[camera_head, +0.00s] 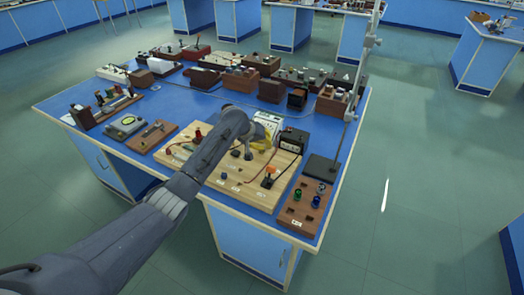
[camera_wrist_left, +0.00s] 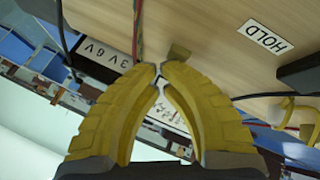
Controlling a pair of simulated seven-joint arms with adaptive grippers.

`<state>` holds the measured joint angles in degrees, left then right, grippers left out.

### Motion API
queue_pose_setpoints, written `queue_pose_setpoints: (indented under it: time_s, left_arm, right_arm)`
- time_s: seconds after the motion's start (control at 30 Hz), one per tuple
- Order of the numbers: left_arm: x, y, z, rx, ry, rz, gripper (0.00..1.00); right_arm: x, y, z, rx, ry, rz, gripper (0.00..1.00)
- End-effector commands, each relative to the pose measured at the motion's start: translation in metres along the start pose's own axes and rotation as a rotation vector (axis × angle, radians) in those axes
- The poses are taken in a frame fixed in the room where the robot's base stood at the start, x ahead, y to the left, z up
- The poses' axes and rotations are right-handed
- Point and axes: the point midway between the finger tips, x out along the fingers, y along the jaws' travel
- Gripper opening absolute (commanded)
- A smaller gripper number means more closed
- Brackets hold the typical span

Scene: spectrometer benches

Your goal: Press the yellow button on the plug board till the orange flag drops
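The plug board (camera_head: 232,187) is a pale wooden board on the blue bench, with wires, knobs and small labels. My left arm reaches over it, and my left gripper (camera_head: 262,146) is low above its far part. In the left wrist view the yellow fingers (camera_wrist_left: 159,68) are shut, tips together, with nothing seen between them. A small dull-yellow block (camera_wrist_left: 180,52), perhaps the yellow button, shows just beyond the tips; I cannot tell whether they touch. A HOLD label (camera_wrist_left: 263,37) is beside it. A small orange piece (camera_head: 272,170), perhaps the flag, shows on the board. My right gripper is out of view.
A black box (camera_head: 293,141) and a white-faced meter (camera_head: 268,121) stand at the board's far edge. A dark stand base (camera_head: 322,169) with a tall rod and a brown board (camera_head: 304,206) are to the right. Several wooden instruments fill the bench's back.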

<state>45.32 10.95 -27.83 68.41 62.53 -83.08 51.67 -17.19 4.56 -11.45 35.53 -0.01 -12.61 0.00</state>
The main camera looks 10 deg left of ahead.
Motion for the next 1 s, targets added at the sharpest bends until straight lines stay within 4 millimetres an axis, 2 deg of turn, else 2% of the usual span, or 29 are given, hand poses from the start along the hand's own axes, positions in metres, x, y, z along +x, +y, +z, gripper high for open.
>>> queue_pose_setpoints:
  time_s: [1.0]
  left_arm:
    - [-0.018,0.01,-0.01,0.0,0.001,0.0,0.0]
  right_arm:
    - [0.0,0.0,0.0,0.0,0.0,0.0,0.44]
